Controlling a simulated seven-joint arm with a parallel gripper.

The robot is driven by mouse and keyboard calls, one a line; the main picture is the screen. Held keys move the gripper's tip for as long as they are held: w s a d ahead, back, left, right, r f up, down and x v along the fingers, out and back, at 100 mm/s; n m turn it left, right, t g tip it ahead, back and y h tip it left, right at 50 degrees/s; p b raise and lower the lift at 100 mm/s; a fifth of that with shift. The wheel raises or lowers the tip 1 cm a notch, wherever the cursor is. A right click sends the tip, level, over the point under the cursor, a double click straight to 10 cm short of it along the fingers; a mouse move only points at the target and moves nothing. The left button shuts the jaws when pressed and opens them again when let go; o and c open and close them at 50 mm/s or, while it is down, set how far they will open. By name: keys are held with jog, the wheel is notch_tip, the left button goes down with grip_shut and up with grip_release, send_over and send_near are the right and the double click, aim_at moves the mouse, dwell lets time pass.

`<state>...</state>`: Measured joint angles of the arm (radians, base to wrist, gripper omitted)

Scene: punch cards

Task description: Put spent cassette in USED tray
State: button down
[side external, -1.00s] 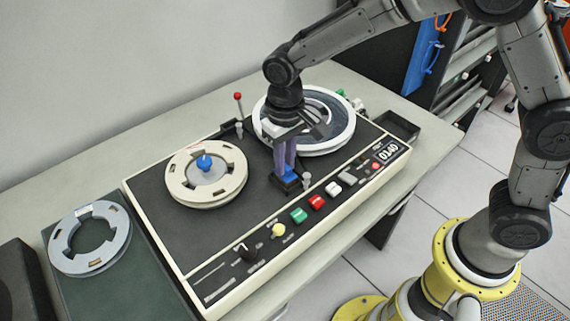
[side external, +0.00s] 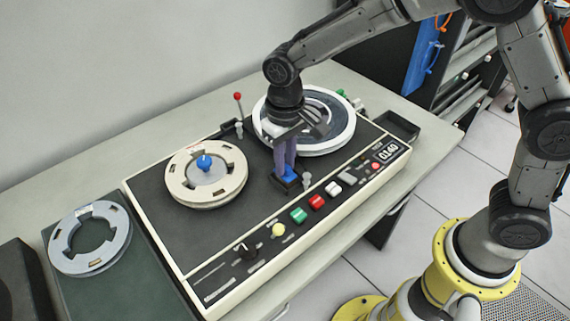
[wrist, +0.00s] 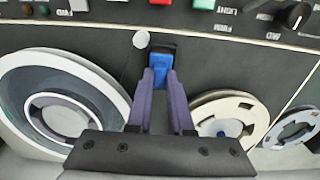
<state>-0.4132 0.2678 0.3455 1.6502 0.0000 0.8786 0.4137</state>
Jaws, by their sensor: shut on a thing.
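A small blue cassette (side external: 289,174) stands in a dark slot on the top of the tape deck, between the two reels and behind the row of buttons. It also shows in the wrist view (wrist: 160,66), with the black slot housing behind it. My gripper (wrist: 161,80) points down over it, its two purple fingers closed on the blue part. A dark open tray (side external: 413,139) sits at the right end of the table beside the deck. I cannot read any label on it.
A cream reel (side external: 180,192) and a large white-rimmed reel (side external: 344,139) flank the slot. A red-tipped lever (side external: 238,110) rises at the back. A short grey post (side external: 307,181) stands close beside the slot. A grey empty reel (side external: 67,240) lies at the left.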

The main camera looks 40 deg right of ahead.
jog(key=shift+r, duration=3)
jog(key=shift+r, duration=0.1)
jog(key=shift+r, duration=0.3)
jog(key=w+d+r+m, duration=0.2)
jog(key=d+m, duration=0.1)
jog(key=d, duration=0.3)
jog(key=w+d+r+m, duration=0.2)
jog(key=d+m, duration=0.1)
jog(key=d, duration=0.3)
jog(key=s+d+m, duration=0.2)
jog(key=d+m, duration=0.4)
jog(key=d, duration=0.7)
jog(key=s+d+m, duration=0.3)
jog(key=d+m, duration=0.3)
jog(key=d, duration=0.8)
notch_tip(320, 180, down, 13)
jog(key=shift+w+a, duration=0.25)
jog(key=shift+a, duration=0.05)
